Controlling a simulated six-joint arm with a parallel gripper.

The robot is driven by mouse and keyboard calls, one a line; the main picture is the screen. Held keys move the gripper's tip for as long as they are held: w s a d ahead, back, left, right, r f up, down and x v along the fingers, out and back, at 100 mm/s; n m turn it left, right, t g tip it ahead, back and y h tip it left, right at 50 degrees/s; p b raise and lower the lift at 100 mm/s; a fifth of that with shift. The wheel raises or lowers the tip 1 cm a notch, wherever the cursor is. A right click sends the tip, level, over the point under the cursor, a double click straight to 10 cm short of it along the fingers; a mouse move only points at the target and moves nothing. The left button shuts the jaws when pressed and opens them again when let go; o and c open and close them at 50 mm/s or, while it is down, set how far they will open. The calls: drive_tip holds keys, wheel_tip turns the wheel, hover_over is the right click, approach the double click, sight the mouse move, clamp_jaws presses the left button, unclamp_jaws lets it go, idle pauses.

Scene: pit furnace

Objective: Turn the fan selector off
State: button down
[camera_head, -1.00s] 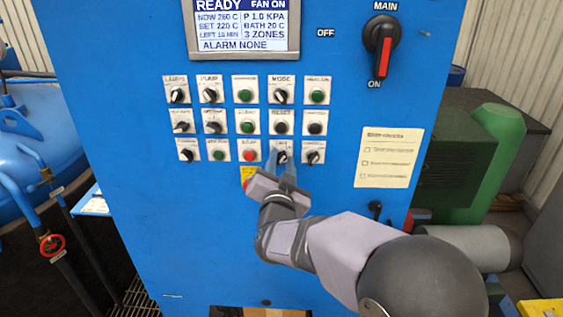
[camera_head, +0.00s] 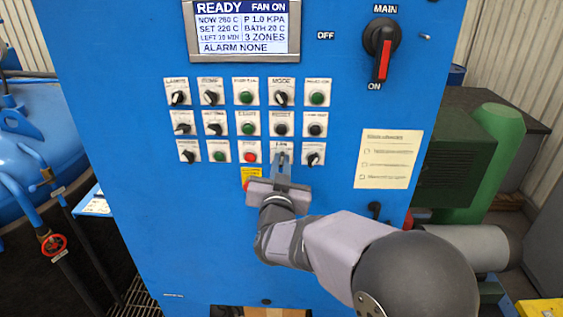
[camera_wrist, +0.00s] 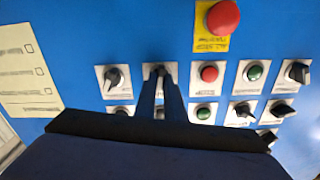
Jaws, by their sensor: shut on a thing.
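The fan selector (camera_head: 282,157) is a small black knob on a white plate, in the bottom row of the blue control panel, right of a red button. My gripper (camera_head: 282,164) is shut on this knob from below. In the wrist view the two fingers of my gripper (camera_wrist: 162,76) close around the knob, and the white plate of the fan selector (camera_wrist: 148,69) shows beside them. The knob looks about upright, but the fingers hide much of it. The display (camera_head: 243,27) reads READY and FAN ON.
Other selectors and buttons stand close around. A red mushroom button on a yellow plate (camera_wrist: 212,45) is near my gripper, partly hidden in the head view. The main switch (camera_head: 382,48) is at upper right and a paper notice (camera_head: 388,158) at right.

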drive_tip(key=n+p, duration=0.1)
drive_tip(key=n, duration=0.3)
drive_tip(key=shift+a+r+n+p, duration=0.1)
drive_tip(key=shift+n+p, duration=0.2)
drive_tip(key=shift+p, duration=0.05)
drive_tip(key=shift+n+p, duration=0.6)
drive_tip(key=shift+n, duration=1.1)
drive_tip(key=c, duration=1.8)
unclamp_jaws()
drive_tip(key=shift+c, duration=0.2)
drive_tip(key=s+b, duration=0.3)
drive_tip(key=s, duration=0.4)
drive_tip(key=shift+s, duration=0.2)
